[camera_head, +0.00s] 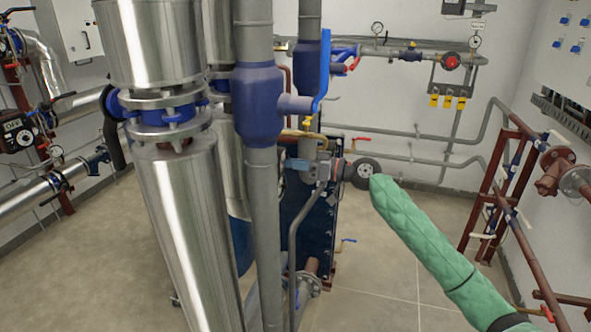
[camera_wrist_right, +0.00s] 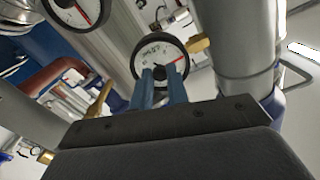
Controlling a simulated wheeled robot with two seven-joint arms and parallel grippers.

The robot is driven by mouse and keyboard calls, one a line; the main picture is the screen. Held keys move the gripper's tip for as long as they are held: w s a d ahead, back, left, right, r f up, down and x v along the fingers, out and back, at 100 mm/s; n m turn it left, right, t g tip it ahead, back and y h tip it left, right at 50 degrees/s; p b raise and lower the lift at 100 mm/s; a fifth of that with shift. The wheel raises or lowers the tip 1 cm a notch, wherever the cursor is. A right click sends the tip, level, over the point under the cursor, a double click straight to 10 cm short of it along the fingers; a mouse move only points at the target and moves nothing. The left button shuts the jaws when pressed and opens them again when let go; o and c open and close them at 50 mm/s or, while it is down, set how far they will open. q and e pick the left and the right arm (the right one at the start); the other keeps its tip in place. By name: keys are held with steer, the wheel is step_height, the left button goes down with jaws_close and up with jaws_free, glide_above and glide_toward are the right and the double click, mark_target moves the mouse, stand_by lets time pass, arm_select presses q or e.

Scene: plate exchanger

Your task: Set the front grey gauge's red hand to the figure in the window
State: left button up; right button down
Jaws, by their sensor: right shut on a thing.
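The front grey gauge (camera_wrist_right: 160,56) shows in the wrist view, with a white face, a dark rim and a red hand (camera_wrist_right: 177,61) pointing right and slightly up in the picture. My left gripper is not in view.
A second gauge (camera_wrist_right: 78,8) with a red hand is at the upper left of the wrist view. A thick grey pipe (camera_wrist_right: 247,45) stands close on the right. In the head view, silver insulated pipes (camera_head: 185,220) stand left and the floor (camera_head: 380,270) is clear.

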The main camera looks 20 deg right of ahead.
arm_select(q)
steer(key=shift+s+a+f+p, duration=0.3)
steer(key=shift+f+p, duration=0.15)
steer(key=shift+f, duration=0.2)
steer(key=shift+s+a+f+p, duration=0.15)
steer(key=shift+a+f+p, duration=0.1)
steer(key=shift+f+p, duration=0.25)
arm_select(e)
steer(key=shift+m, duration=6.5)
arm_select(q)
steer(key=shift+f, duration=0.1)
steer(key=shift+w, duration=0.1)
arm_select(e)
steer(key=c, duration=1.4)
jaws_free()
steer(key=shift+o, duration=0.2)
steer(key=shift+d, duration=0.1)
